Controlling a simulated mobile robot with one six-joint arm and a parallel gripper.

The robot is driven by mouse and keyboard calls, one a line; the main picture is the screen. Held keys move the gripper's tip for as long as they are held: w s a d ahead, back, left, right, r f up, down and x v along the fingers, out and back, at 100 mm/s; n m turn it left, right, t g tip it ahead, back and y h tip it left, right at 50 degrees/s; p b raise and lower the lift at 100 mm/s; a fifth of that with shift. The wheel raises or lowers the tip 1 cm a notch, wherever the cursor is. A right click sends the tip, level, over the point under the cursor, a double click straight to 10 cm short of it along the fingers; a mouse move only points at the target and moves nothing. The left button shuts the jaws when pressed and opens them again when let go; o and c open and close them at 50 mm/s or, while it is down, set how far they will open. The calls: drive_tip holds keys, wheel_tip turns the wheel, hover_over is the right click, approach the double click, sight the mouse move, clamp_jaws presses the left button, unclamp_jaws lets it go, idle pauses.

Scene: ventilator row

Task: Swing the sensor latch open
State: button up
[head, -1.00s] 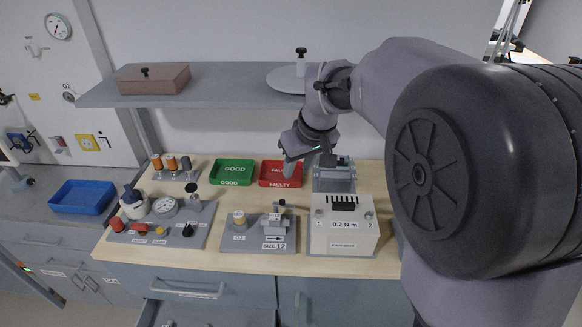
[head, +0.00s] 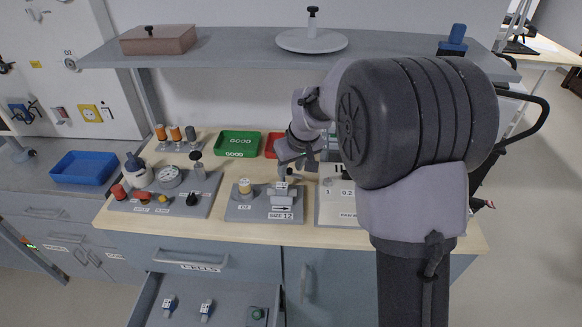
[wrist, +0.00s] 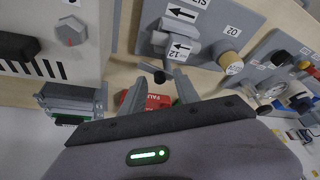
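The sensor fixture is a grey plate (head: 235,213) on the bench marked SIZE 12, with an arrow label and a cream cylinder (head: 245,186). A light-grey latch block (head: 281,197) sits on its right part. In the wrist view the latch (wrist: 177,46) has a thin stem ending in a black knob (wrist: 160,77). My gripper (head: 290,167) is above and behind the latch. In the wrist view its two fingers (wrist: 159,82) are apart, with the knob appearing between their tips. I cannot tell whether either finger touches it.
A white box labelled 0.2 N m (head: 340,208) stands close on the right. Green (head: 238,143) and red (head: 271,146) trays lie behind. A gauge plate (head: 207,201) is left. A shelf (head: 230,45) hangs above; an open drawer (head: 240,290) is below.

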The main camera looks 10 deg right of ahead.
clamp_jaws()
drive_tip(key=shift+w+d+n+y, duration=0.15)
drive_tip(key=shift+n+y, duration=0.15)
drive_tip(key=shift+n, duration=0.45)
drive_tip(key=shift+w+d+n+y, duration=0.15)
drive_tip(key=shift+n+y, duration=0.15)
drive_tip(key=shift+n, duration=0.45)
drive_tip(key=shift+a, duration=0.1)
unclamp_jaws()
drive_tip(key=p+v, duration=0.6)
drive_tip(key=v, duration=1.1)
drive_tip(key=shift+r, duration=0.3)
